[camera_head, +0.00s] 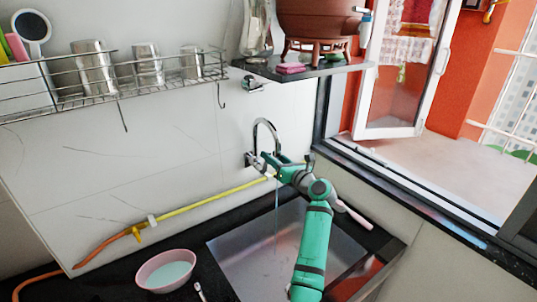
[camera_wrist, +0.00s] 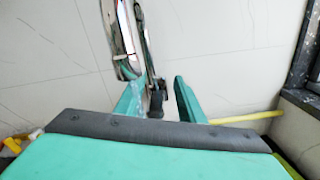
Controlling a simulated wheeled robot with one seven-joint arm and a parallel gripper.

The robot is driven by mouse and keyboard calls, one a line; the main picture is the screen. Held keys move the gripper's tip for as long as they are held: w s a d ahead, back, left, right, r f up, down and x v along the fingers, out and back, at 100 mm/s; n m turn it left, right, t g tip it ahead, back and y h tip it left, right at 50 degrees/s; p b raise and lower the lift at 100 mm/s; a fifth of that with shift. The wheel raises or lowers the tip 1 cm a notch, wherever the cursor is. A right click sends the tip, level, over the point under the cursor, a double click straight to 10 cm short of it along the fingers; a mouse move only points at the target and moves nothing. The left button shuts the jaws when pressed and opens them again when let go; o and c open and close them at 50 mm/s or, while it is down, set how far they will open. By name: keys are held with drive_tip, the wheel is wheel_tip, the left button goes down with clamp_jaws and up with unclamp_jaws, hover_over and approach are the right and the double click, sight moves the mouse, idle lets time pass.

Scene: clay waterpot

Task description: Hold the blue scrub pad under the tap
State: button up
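The curved metal tap (camera_head: 266,132) comes out of the wall above the sink (camera_head: 235,262). A thin stream of water (camera_head: 277,215) falls below it. My gripper (camera_head: 272,162) is close beside the tap, at about the height of its wall fitting. In the wrist view my gripper's two green fingers (camera_wrist: 158,100) stand apart, and the tap (camera_wrist: 125,40) shows beyond them. A dark part, perhaps of the tap, shows in the gap; I cannot tell whether the fingers touch it. I cannot make out a blue scrub pad in either view.
A pink bowl (camera_head: 165,271) stands on the dark counter left of the sink. A yellow hose (camera_head: 195,204) runs from near the tap. A wire rack (camera_head: 30,98) with steel cups and a stone shelf (camera_head: 300,72) with a clay pot (camera_head: 318,18) hang above.

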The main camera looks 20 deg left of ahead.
drive_tip(key=v, duration=0.8)
drive_tip(key=shift+s, duration=0.25)
drive_tip(key=shift+d, duration=0.2)
